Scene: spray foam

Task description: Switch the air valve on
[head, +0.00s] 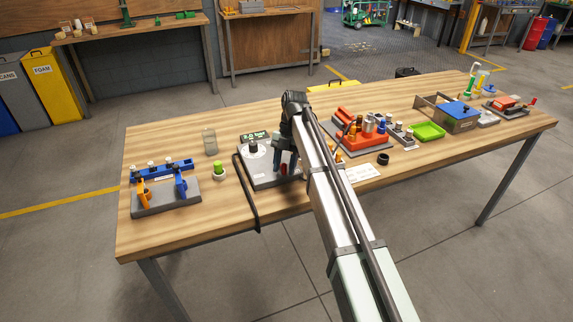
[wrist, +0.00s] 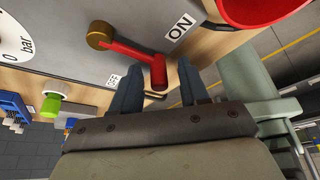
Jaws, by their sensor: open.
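The air valve is a red lever (wrist: 135,55) on a brass pivot (wrist: 99,36), mounted on a grey panel (wrist: 60,35) in the wrist view. Its arm runs between an ON label (wrist: 180,27) and an OFF label (wrist: 112,79). Its upright grip end stands between the fingers of my gripper (wrist: 159,78). The fingers are open, one on each side of the grip. I cannot tell whether either touches it. In the head view my gripper (head: 284,162) is over the right part of the grey panel (head: 258,180), and my arm hides much of the lever.
A gauge marked bar (wrist: 14,42) is left of the lever. A red rounded part (wrist: 262,8) is close at the upper right.

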